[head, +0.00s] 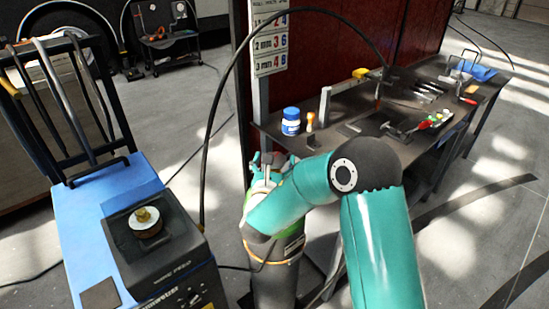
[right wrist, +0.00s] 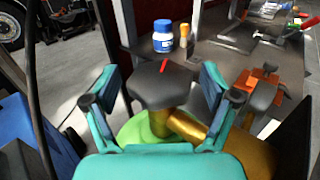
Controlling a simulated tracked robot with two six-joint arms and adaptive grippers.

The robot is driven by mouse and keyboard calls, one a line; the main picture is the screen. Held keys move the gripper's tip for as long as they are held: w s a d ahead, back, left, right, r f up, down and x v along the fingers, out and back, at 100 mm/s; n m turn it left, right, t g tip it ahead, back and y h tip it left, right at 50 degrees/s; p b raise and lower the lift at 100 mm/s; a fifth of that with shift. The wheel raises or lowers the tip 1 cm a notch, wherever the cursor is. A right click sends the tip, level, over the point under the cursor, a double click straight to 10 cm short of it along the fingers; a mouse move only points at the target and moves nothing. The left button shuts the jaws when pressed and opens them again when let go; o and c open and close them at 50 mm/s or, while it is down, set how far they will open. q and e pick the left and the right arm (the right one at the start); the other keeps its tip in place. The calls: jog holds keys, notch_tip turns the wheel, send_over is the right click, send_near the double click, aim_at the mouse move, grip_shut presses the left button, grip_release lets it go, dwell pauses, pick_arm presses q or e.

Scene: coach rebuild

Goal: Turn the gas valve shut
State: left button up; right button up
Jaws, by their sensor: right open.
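The gas valve's dark handwheel (right wrist: 160,88) has a red mark on top. It sits on a brass stem (right wrist: 159,123) above the green shoulder of a gas bottle. The grey bottle (head: 274,287) stands beside the bench in the head view, its top mostly hidden by my right arm. My right gripper (right wrist: 160,77) is open, with one teal finger on each side of the handwheel and visible gaps between. In the head view the right gripper (head: 264,163) is over the bottle top, partly hidden by its own arm. My left gripper is out of view.
A blue machine (head: 130,185) stands left. A black hose (head: 207,120) arches over the bottle area.

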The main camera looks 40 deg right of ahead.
jog(key=c, duration=1.2)
jog(key=shift+o, duration=0.2)
